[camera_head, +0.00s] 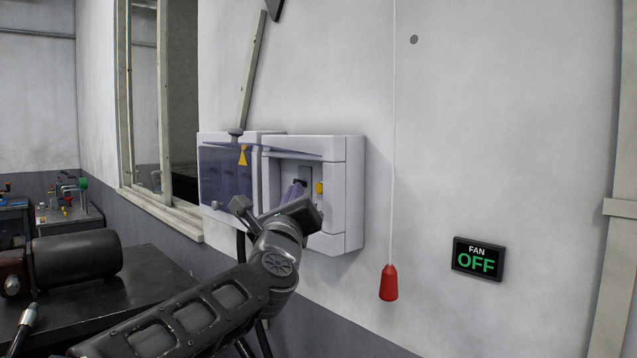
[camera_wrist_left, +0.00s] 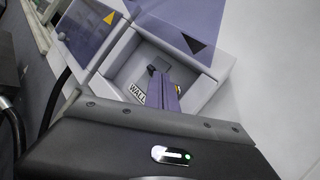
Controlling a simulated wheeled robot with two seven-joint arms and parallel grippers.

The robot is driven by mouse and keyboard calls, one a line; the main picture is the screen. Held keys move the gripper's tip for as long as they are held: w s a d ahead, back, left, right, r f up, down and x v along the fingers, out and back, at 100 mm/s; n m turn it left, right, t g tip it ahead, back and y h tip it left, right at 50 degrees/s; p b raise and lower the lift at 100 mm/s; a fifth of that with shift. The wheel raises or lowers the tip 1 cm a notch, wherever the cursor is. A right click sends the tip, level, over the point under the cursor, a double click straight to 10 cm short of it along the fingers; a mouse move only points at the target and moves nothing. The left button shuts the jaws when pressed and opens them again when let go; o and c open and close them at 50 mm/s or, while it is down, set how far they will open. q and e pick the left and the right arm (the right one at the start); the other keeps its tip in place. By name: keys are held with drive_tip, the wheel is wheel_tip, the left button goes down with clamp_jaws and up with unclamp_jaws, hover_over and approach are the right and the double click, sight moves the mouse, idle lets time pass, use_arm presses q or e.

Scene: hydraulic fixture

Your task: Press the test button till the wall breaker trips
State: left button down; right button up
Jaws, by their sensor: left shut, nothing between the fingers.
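The wall breaker box (camera_head: 355,190) is a light grey housing on the wall, and its tinted purple cover (camera_head: 292,153) is lifted. Inside, a dark breaker lever (camera_head: 300,182) and a yellow test button (camera_head: 319,188) show. In the left wrist view the lever (camera_wrist_left: 151,70) is beside a partly hidden label reading "WALL" (camera_wrist_left: 138,93); the button is mostly hidden behind the fingers. My left gripper (camera_head: 297,190) is shut and empty, its purple fingers (camera_wrist_left: 166,90) pointing into the box opening. I cannot tell whether they touch anything. My right gripper is out of view.
A second box (camera_head: 215,172) with a closed purple cover is just left. A red pull handle (camera_head: 388,284) hangs on a cord to the right, near a sign reading "FAN OFF" (camera_head: 478,259). A dark bench (camera_head: 150,285) stands at lower left.

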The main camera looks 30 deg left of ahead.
sight(319, 188)
use_arm(q)
drive_tip(key=shift+w+d, duration=0.15)
drive_tip(key=shift+w, duration=0.4)
drive_tip(key=shift+w+d, duration=0.15)
drive_tip(key=shift+w, duration=0.4)
drive_tip(key=shift+w+d+f, duration=0.1)
drive_tip(key=shift+w, duration=0.05)
idle(1.2)
drive_tip(key=shift+w+b, duration=0.3)
drive_tip(key=shift+w+d, duration=0.25)
drive_tip(key=shift+w, duration=0.3)
idle(1.1)
drive_tip(key=shift+s+b, duration=0.1)
drive_tip(key=shift+b, duration=0.2)
drive_tip(key=shift+s+a+b, duration=0.25)
drive_tip(key=shift+s+b, duration=0.3)
drive_tip(key=shift+s, duration=0.25)
